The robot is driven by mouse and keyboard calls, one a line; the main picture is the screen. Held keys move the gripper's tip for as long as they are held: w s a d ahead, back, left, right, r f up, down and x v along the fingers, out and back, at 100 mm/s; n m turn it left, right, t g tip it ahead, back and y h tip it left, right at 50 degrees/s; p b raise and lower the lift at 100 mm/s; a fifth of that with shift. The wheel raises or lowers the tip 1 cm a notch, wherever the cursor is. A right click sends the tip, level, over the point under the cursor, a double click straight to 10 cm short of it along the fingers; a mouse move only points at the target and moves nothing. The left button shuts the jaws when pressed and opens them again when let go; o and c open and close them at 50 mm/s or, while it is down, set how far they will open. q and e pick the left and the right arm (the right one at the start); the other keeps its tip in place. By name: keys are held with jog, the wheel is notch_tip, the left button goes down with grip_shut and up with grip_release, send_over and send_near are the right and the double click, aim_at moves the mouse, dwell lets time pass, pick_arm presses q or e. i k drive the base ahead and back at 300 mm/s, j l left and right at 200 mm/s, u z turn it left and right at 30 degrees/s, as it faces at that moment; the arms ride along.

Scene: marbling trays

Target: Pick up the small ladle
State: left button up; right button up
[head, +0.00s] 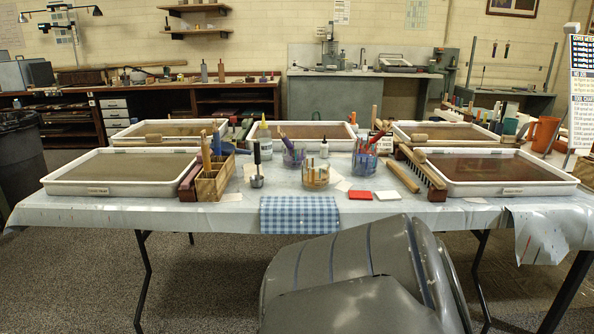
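The small ladle (257,181) shows in the head view near the table's front edge, left of the middle. It has a shiny metal bowl at the bottom and a dark handle pointing up. It stands upright, just right of a wooden caddy (208,187) that holds tools. Neither of my grippers is in view.
A blue checked cloth (299,215) hangs over the front edge. Large trays lie left (55,187) and right (560,187). A wooden comb (425,172) lies beside the right tray.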

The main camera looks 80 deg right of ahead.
aim_at(256, 163)
jog(key=z, duration=2.2)
